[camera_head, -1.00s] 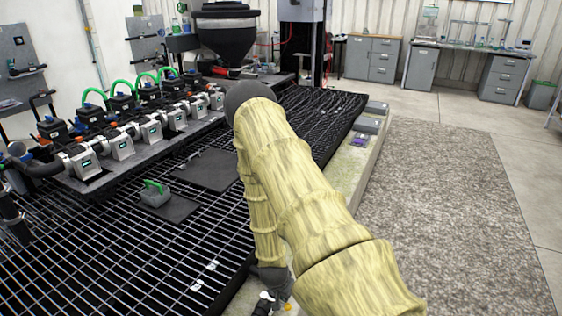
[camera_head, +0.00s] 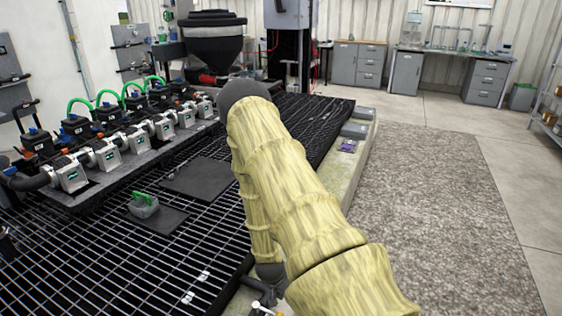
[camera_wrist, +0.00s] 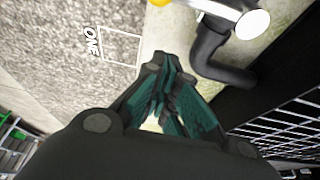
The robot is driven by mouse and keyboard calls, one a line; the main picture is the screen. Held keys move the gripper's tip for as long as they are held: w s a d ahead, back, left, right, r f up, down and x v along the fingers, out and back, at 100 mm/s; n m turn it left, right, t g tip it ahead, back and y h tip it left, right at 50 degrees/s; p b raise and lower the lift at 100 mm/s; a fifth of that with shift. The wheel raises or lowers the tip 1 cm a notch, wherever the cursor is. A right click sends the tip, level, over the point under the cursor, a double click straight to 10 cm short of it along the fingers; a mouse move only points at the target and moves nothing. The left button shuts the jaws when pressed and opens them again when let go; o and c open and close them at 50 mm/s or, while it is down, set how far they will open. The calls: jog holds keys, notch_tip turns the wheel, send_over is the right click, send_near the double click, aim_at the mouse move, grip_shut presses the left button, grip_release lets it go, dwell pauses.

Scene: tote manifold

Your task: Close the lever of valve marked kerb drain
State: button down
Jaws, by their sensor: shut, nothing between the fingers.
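A row of several grey-white valve bodies with small displays, the manifold (camera_head: 105,155), stands on a dark bench at the left of the head view. Blue, black and orange parts and green hoses rise behind them. No label is readable, so I cannot tell which valve is kerb drain or how its lever stands. My gripper (camera_wrist: 163,62) shows in the wrist view, its teal-padded fingers shut and empty. It is beside a black pipe elbow (camera_wrist: 212,62) with a white fitting (camera_wrist: 252,24); contact cannot be told. In the head view my yellow-sleeved arm hides the gripper.
A black grating (camera_head: 95,255) covers the left floor, with a grey container with a green handle (camera_head: 143,205) on a dark mat. A pale kerb (camera_head: 352,165) edges it. Grey gravel floor (camera_head: 430,220) lies open at the right. A black hopper (camera_head: 210,40) stands behind.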

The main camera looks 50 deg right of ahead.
jog(key=v, duration=0.7)
jog(key=shift+r, duration=0.4)
jog(key=shift+a, duration=0.15)
jog(key=s+a+f+n+y+p, duration=0.1)
jog(key=s+a+n, duration=0.4)
jog(key=a, duration=0.5)
jog(key=s+a+f+n+y+p, duration=0.1)
jog(key=s+a+n, duration=0.4)
jog(key=a, duration=0.5)
jog(key=s+a+f+n+y+p, duration=0.2)
jog(key=s+a+n, duration=0.3)
jog(key=a, duration=0.5)
jog(key=shift+s+a+f+g, duration=0.3)
jog(key=shift+s+a+g, duration=0.1)
jog(key=shift+s, duration=0.2)
